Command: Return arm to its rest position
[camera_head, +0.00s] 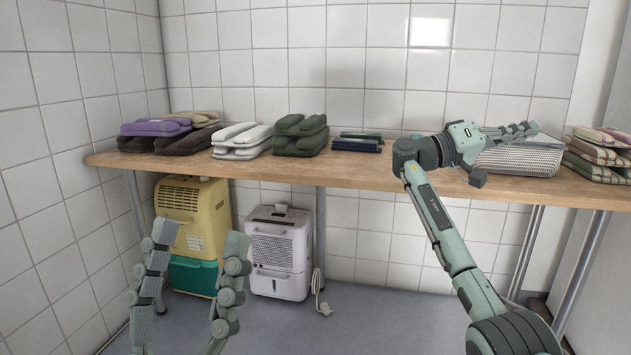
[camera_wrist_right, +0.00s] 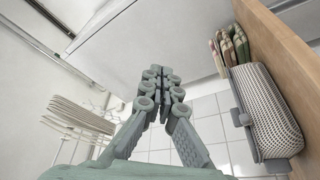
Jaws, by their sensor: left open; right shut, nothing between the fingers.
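My right arm (camera_head: 447,226) reaches up from the lower right over the wooden shelf in the head view. My right gripper (camera_head: 525,129) points right above the shelf, over a grey-white woven basket or folded cloth (camera_head: 518,158). In the right wrist view the right gripper (camera_wrist_right: 158,75) has its fingers together with nothing between them. The woven item (camera_wrist_right: 270,112) is apart from it at the right. My left gripper (camera_head: 200,238) is open and empty at the lower left, in front of the shelf, its two fingers pointing up and well spread.
The wooden shelf (camera_head: 345,172) holds purple and brown cloths (camera_head: 170,132), white cloths (camera_head: 243,138), dark green cloths (camera_head: 300,135) and plaid cloths (camera_head: 597,152). Beneath stand a yellow-green machine (camera_head: 190,215) and a white dehumidifier (camera_head: 280,250).

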